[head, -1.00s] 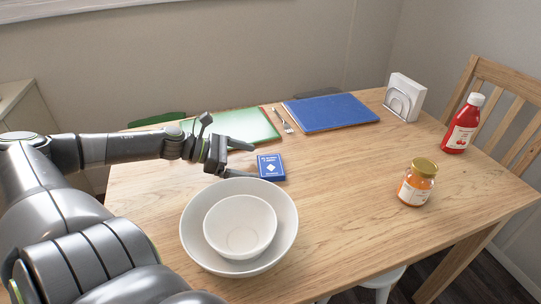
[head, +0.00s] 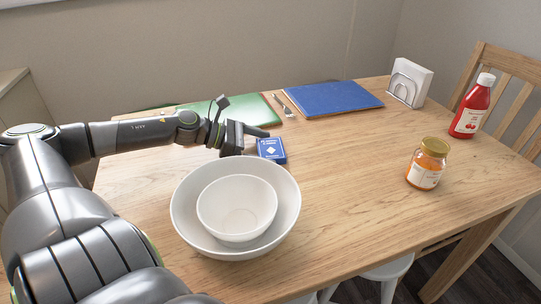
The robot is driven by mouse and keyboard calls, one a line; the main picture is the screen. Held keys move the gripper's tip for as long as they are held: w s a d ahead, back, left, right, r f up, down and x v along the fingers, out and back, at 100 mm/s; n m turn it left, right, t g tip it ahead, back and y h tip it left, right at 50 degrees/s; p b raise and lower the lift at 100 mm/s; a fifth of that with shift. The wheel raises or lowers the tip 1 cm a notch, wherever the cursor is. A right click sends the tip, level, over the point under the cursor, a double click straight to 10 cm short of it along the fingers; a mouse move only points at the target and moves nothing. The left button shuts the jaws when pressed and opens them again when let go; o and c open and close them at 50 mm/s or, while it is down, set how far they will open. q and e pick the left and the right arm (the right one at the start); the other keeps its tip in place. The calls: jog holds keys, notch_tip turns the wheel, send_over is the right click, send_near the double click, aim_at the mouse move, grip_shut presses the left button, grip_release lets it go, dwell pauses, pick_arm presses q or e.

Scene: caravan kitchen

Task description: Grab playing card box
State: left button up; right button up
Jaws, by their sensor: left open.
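The playing card box (head: 271,149) is a small blue box with a white diamond mark, lying flat on the wooden table behind the white bowls. My left gripper (head: 256,143) comes in from the left and is open, its fingers pointing right at the box's left side. The far finger reaches by the box's upper left edge; the near finger is mostly hidden. I cannot tell whether a finger touches the box. My right gripper is not in view.
Two nested white bowls (head: 285,213) stand close in front of the box. Behind it lie a green mat (head: 255,112), a fork (head: 283,107) and a blue mat (head: 332,98). A jar (head: 427,165), a red bottle (head: 471,108) and a napkin holder (head: 408,84) stand right. The table's middle is clear.

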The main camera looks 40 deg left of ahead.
pick_arm(q)
jog(key=c, duration=0.9)
jog(key=shift+r, duration=0.1)
